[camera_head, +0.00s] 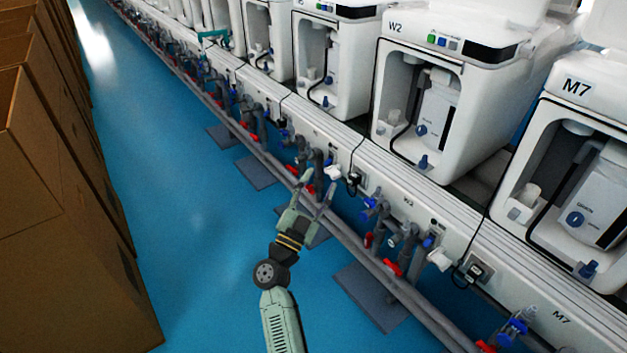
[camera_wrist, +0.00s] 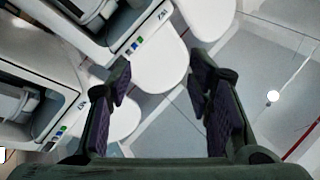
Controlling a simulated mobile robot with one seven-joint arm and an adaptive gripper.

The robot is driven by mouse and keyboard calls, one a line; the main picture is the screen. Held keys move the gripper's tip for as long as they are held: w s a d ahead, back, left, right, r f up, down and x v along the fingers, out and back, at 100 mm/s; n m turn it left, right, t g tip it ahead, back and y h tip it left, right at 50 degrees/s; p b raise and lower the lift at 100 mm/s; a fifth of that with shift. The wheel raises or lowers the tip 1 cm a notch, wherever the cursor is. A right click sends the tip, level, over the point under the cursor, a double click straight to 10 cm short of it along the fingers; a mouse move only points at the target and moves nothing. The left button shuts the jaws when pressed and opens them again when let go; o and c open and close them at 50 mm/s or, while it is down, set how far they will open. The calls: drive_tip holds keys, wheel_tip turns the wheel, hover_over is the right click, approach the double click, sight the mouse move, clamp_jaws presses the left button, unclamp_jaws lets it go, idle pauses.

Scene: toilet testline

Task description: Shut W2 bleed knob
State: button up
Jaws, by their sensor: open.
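The W2 unit (camera_head: 395,165) is a white machine with an open front bay, right of centre in the head view. A round blue knob (camera_head: 421,130) is on the panel inside its bay. A second blue knob (camera_head: 423,162) stands at the bay's lower front edge. I cannot tell which of them is the bleed knob. My gripper (camera_head: 318,181) is open and empty, left of and below the W2 bay, over the pipes. In the wrist view its two fingers (camera_wrist: 160,82) are wide apart, with nothing between them. No W2 knob is recognisable there.
The M7 unit (camera_head: 575,190) stands right of W2, and more units line the row to the left. Grey pipes with red valve handles (camera_head: 392,267) and blue valves run below the white rail (camera_head: 470,235). Cardboard boxes (camera_head: 60,190) line the left. Blue floor (camera_head: 190,200) is clear between.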

drive_tip(key=shift+s+a+r+t+y, duration=0.25)
drive_tip(key=shift+a+r, duration=0.2)
drive_tip(key=shift+r, duration=0.3)
drive_tip(key=shift+s+a+r+t+y, duration=0.1)
drive_tip(key=shift+a+r+t+y, duration=0.15)
drive_tip(key=shift+a+r, duration=0.35)
drive_tip(key=shift+d+r, duration=0.15)
